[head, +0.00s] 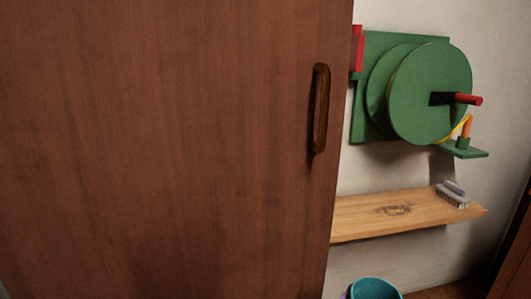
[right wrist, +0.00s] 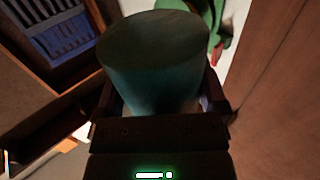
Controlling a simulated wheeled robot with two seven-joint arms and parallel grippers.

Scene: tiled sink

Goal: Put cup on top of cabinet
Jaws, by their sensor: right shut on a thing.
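A teal cup (right wrist: 150,65) fills the middle of the right wrist view. My right gripper (right wrist: 163,100) is shut on it, with a dark finger on each side. A teal cup rim (head: 374,288) also shows at the bottom edge of the head view, in front of the wall; it looks like the same cup. A large brown wooden cabinet door (head: 170,150) with a dark vertical handle (head: 320,108) fills the left of the head view. The cabinet's top is out of view. My left gripper is not in view.
A green hose reel (head: 425,92) is mounted on the pale wall right of the door. Below it, a wooden shelf (head: 365,215) holds a grey brush (head: 453,194). A brown wooden panel (right wrist: 280,80) stands close on the right in the right wrist view.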

